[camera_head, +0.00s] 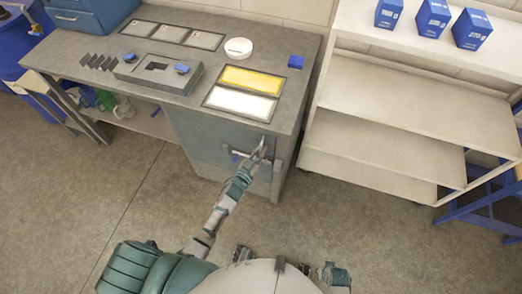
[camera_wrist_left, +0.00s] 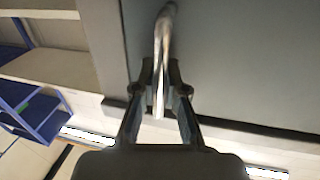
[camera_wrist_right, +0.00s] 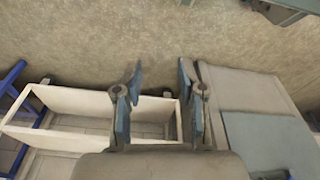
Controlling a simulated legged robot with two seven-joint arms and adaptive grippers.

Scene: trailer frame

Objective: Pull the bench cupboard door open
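The bench cupboard door (camera_head: 215,150) is a grey-blue panel under the right end of the workbench, and it looks flush with the front. Its metal bar handle (camera_wrist_left: 162,45) runs between the fingers of my left gripper (camera_wrist_left: 160,78). The fingers are drawn in close on both sides of the bar and appear shut on it. In the head view my left gripper (camera_head: 260,151) is at the door's right side, hiding part of the handle. My right gripper (camera_wrist_right: 160,70) is open and empty, away from the door, above the floor.
The workbench top (camera_head: 310,60) carries a yellow and a white tray, a white round object and a grey fixture. A white shelf rack (camera_head: 385,145) with blue boxes stands close on the right. A blue bin (camera_head: 20,45) is at the left. Floor before the cupboard is clear.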

